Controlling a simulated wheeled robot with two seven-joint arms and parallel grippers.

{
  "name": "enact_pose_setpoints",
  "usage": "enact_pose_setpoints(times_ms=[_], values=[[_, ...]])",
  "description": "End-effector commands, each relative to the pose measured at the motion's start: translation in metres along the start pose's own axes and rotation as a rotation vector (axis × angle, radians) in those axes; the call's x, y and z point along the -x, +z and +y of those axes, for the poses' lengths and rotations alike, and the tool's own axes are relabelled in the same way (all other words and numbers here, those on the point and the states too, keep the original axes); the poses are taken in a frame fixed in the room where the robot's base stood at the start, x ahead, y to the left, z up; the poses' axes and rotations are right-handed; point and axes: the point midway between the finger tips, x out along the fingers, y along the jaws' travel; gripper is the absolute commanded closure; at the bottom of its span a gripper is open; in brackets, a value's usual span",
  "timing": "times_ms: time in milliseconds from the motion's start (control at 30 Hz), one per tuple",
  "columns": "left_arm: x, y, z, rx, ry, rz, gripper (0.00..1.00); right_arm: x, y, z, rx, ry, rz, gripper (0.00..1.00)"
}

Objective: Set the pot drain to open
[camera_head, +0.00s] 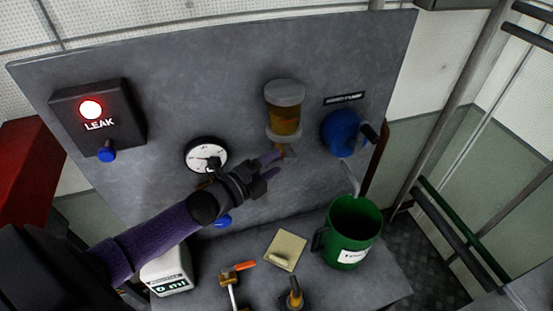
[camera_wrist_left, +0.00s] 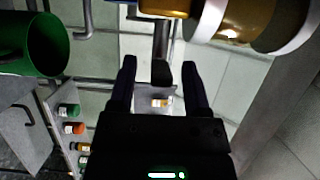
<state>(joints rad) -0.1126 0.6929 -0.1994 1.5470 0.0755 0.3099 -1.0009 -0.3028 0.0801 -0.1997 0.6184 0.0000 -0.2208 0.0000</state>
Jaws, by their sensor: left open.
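The pot (camera_head: 284,118) is an amber bowl with a grey cap, mounted on the grey panel. A small brass-coloured drain fitting (camera_head: 283,148) is under it. In the left wrist view the amber bowl (camera_wrist_left: 238,20) and a golden fitting (camera_wrist_left: 165,8) show at the top edge. My left gripper (camera_head: 275,166) is open just below the pot, near the drain. In the left wrist view its two fingers (camera_wrist_left: 161,72) are apart, with a dark piece showing between them; I cannot tell whether that is the drain handle. My right gripper is not in view.
A green jug (camera_head: 352,232) stands on the shelf below a blue pump (camera_head: 342,133). A round gauge (camera_head: 206,156) is behind my left arm. A lit red LEAK lamp (camera_head: 91,109) is at the left.

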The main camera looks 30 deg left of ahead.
Motion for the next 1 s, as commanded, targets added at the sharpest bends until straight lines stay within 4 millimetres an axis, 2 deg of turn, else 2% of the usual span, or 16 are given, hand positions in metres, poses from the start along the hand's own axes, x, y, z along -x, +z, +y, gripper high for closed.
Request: enact_pose_setpoints(times_ms=[133, 367, 467, 667, 700, 1000], values=[[-0.0107, -0.0002, -0.0001, 0.001, 0.0, 0.0, 0.38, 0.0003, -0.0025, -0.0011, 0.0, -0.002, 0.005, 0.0], [-0.0118, -0.0004, 0.0002, 0.001, 0.001, 0.0, 0.38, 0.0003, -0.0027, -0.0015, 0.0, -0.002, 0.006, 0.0], [-0.0117, -0.0004, 0.0003, 0.001, 0.001, 0.0, 0.55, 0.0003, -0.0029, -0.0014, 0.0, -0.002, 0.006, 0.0], [-0.0115, -0.0003, 0.0003, 0.001, 0.001, 0.0, 0.98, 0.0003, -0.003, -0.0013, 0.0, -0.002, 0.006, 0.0], [-0.0115, -0.0003, 0.0003, 0.001, 0.001, 0.0, 1.0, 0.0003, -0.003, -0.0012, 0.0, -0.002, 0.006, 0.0], [-0.0114, -0.0003, 0.0022, 0.006, -0.008, 0.0, 1.0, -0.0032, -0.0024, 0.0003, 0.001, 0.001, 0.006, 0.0]])
